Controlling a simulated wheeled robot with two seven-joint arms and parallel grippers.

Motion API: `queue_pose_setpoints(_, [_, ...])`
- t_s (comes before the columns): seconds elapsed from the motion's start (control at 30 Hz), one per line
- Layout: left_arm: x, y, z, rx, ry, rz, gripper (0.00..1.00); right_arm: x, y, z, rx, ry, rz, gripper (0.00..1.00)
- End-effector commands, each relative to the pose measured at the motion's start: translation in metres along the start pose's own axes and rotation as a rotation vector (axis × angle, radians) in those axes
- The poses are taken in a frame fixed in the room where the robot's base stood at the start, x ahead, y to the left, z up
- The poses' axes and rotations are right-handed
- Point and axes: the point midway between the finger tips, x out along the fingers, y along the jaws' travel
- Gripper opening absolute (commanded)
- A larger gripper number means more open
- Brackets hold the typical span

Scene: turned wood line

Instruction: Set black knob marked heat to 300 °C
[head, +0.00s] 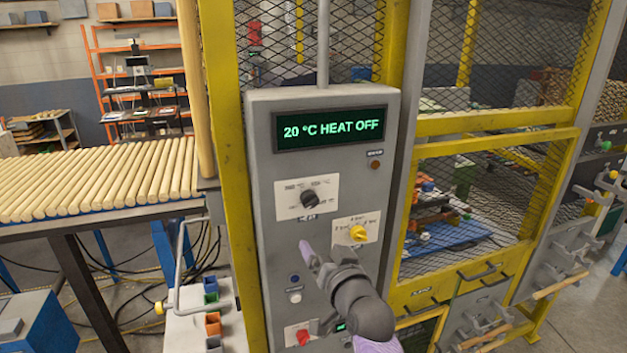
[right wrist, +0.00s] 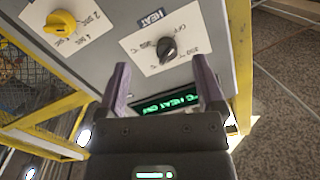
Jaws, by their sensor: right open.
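The black knob (head: 311,200) sits on a white label plate on the grey control box, below the display. It also shows in the right wrist view (right wrist: 167,49), with the HEAT label beside it. The display (head: 331,129) reads 20 °C HEAT OFF. My right gripper (head: 311,254) is below the knob in the head view, apart from it. In the right wrist view its two purple fingers (right wrist: 161,74) are spread and empty, with the knob beyond and between their tips. The knob's pointer direction is too small to tell. My left gripper is in neither view.
A yellow knob (head: 358,233) on its own plate sits close at the lower right of the black knob. A blue button (head: 294,278) and a red knob (head: 302,337) are lower down. Yellow mesh guarding flanks the box.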

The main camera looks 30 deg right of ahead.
Motion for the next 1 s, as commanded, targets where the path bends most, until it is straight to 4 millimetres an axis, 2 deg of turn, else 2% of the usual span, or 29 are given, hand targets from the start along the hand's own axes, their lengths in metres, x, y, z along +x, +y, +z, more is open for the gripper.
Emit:
queue_pose_setpoints(0.03, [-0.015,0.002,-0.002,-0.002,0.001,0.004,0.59,-0.003,-0.007,-0.030,0.011,0.037,-0.005,0.87])
queue_pose_setpoints(0.1, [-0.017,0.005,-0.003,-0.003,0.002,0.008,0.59,-0.004,-0.009,-0.043,0.019,0.065,-0.008,0.87])
queue_pose_setpoints(0.17, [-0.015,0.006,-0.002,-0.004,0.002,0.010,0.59,0.001,-0.009,-0.045,0.021,0.072,-0.009,0.87])
queue_pose_setpoints(0.4, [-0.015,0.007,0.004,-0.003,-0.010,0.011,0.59,0.058,-0.008,-0.045,0.021,0.070,-0.010,0.87])
queue_pose_setpoints(0.53, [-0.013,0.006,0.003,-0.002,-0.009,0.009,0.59,0.079,-0.008,-0.046,0.020,0.070,-0.009,0.87])
queue_pose_setpoints(0.7, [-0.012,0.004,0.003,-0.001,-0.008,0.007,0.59,0.092,-0.008,-0.047,0.019,0.069,-0.009,0.87])
queue_pose_setpoints(0.97, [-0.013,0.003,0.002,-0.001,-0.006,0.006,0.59,0.094,-0.008,-0.047,0.018,0.069,-0.009,0.87])
queue_pose_setpoints(1.0, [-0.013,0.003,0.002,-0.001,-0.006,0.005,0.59,0.094,-0.008,-0.047,0.018,0.068,-0.009,0.80])
